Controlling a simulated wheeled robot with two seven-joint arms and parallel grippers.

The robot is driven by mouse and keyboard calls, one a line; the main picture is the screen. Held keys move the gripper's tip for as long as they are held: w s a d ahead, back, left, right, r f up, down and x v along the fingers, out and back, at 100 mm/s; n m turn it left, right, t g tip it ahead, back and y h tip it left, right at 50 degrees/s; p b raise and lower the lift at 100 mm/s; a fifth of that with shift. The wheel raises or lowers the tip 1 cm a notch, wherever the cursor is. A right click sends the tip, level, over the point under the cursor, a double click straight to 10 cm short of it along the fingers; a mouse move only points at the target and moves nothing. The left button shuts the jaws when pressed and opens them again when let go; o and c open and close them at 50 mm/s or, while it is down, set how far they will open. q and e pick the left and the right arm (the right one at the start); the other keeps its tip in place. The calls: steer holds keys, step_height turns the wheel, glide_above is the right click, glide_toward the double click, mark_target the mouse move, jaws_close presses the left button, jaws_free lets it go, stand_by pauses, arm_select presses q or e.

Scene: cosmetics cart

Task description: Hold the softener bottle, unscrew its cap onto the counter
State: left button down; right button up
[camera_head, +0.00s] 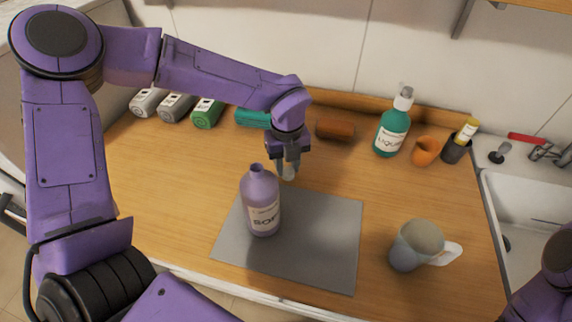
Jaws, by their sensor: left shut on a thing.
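The purple softener bottle (260,210) stands upright on a grey mat in the middle of the counter (170,190). Its neck is bare, with no cap on it. My left gripper (288,170) points down just right of and behind the bottle's neck. It is shut on a small pale cap (289,173), partly hidden by the fingers. The cap is apart from the bottle; its exact height above the counter is hard to tell. My right gripper is out of view; only part of my right arm shows at the lower right edge.
The grey mat (320,240) has free room right of the bottle. A white-handled mug (410,250) stands at the right. Along the back are several lying bottles (208,113), a green pump bottle (391,132), an orange cup (426,151), and a sink (530,205).

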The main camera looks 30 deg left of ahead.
arm_select(q)
steer(key=shift+w+f, duration=0.1)
steer(key=shift+f, duration=0.75)
steer(key=c, duration=0.8)
jaws_free()
